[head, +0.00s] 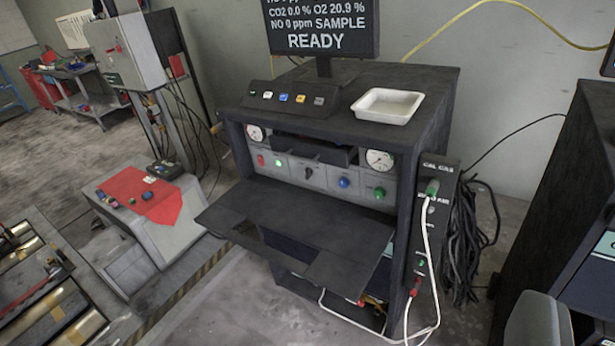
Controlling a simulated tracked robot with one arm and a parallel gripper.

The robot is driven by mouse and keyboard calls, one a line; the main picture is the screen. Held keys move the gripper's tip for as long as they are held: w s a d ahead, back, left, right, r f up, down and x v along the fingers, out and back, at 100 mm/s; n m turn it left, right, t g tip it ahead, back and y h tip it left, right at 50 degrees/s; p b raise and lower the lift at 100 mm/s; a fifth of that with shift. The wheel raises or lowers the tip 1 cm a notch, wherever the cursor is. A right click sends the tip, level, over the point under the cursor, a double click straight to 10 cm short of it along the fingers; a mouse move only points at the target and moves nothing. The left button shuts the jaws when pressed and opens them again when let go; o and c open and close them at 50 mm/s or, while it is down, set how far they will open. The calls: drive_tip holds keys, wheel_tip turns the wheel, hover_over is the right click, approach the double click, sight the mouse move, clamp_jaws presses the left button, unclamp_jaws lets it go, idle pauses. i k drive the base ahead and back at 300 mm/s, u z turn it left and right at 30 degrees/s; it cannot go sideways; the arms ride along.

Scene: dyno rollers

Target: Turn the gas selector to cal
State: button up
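A dark analyser cabinet (424,110) stands in the middle of the head view. Its recessed grey front panel (325,178) carries a small black knob (308,173), which looks like the gas selector. The knob's position marks are too small to read. The screen (322,28) above shows "SAMPLE" and "READY". A green fitting (432,187) with a white hose sits below the "CAL GAS" label on the cabinet's right side. My gripper does not show in the head view.
A fold-down shelf (300,222) juts out below the panel. A white tray (388,105) and a button box (290,98) sit on top. Hoses hang at the right. Rollers (60,312) and a grey box with a red cloth (150,195) are at left.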

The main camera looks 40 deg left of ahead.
sight(309, 172)
drive_tip(key=z, duration=1.65)
drive_tip(key=k, duration=1.05)
drive_tip(key=u, duration=1.7)
drive_tip(key=i, duration=1)
